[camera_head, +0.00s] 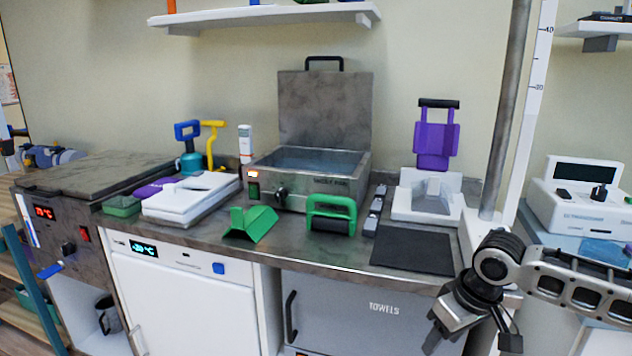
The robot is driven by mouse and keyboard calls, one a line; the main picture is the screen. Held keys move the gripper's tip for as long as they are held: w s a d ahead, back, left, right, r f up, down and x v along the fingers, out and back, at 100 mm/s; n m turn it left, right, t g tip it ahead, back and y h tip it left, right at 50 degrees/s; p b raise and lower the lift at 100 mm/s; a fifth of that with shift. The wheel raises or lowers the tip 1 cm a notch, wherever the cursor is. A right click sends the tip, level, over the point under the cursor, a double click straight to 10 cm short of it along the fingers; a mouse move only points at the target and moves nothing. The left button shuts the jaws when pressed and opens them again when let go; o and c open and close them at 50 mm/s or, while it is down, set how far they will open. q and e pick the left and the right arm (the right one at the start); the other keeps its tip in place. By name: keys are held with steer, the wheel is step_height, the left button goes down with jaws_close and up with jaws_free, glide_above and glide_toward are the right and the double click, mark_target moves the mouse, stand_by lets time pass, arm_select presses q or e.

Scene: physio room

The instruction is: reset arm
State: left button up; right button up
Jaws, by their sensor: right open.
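My right arm comes in from the right edge. My right gripper (471,338) hangs pointing down at the lower right, in front of the counter (330,255). Its two fingers are spread apart, with nothing visible between them. The lower end of the gripper is close to the bottom edge of the picture. My left arm and gripper are not in view.
The counter holds a metal bath with raised lid (325,110), a green block (251,223), a green-handled tool (331,214), a dark mat (412,251) and a white-based purple device (436,140). A grey pole (507,110) rises behind my gripper. A white machine (580,200) stands right.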

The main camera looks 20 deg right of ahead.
steer(key=s+a+f+n+t+y+p, duration=0.25)
steer(key=a+f, duration=0.75)
steer(key=a, duration=0.5)
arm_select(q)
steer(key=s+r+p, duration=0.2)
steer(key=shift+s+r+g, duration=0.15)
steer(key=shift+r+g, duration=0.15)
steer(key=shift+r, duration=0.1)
arm_select(e)
steer(key=s+a+r+t, duration=0.1)
steer(key=s+a+t, duration=0.4)
steer(key=a, duration=0.5)
steer(key=shift+s+r+m+t, duration=0.35)
steer(key=shift+s+r+m, duration=0.1)
steer(key=shift+s, duration=0.3)
